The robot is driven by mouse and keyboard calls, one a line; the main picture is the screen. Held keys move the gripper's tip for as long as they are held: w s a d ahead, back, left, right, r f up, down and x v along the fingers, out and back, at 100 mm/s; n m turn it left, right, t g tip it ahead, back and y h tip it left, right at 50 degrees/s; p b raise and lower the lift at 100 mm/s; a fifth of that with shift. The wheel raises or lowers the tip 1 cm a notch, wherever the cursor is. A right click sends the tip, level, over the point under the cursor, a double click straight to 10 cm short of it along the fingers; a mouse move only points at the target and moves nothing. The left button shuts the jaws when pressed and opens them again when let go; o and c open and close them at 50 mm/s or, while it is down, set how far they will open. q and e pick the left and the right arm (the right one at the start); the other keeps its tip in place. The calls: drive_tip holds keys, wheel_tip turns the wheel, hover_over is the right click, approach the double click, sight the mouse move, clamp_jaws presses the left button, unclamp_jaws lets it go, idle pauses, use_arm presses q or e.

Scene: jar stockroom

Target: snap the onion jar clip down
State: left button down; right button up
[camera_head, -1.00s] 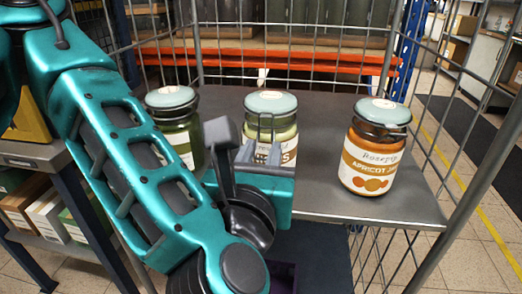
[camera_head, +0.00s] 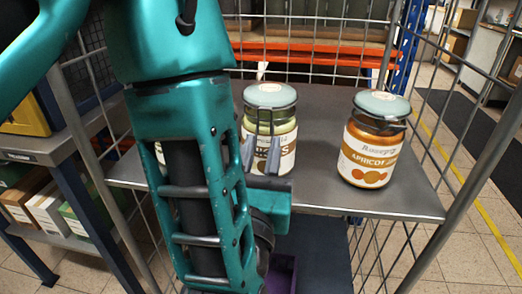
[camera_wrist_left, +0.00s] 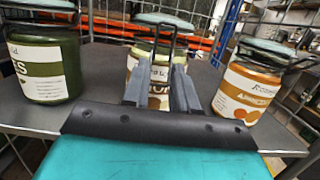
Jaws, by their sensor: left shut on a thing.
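The middle jar (camera_head: 284,159) has a pale grey-green lid (camera_head: 270,95), pale contents and a label ending in "S", partly hidden; I take it as the onion jar. It stands upright on the grey shelf. Its dark wire clip (camera_wrist_left: 154,38) stands as an upright loop in front of the lid. My left gripper (camera_head: 262,158) is at the front of this jar, shut on the wire clip. In the left wrist view its grey fingers (camera_wrist_left: 160,88) sit at either side of the loop's lower part. My right gripper is not in view.
The apricot jar (camera_head: 368,158) stands to the right, with shelf (camera_head: 325,185) free between. A green jar (camera_wrist_left: 45,72) stands to the left, mostly behind my arm in the head view. Wire cage walls (camera_head: 425,190) enclose the shelf, with an orange beam (camera_head: 330,55) behind.

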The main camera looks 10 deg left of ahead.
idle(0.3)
use_arm(q)
drive_tip(key=c, duration=0.9)
unclamp_jaws()
drive_tip(key=shift+d, duration=0.1)
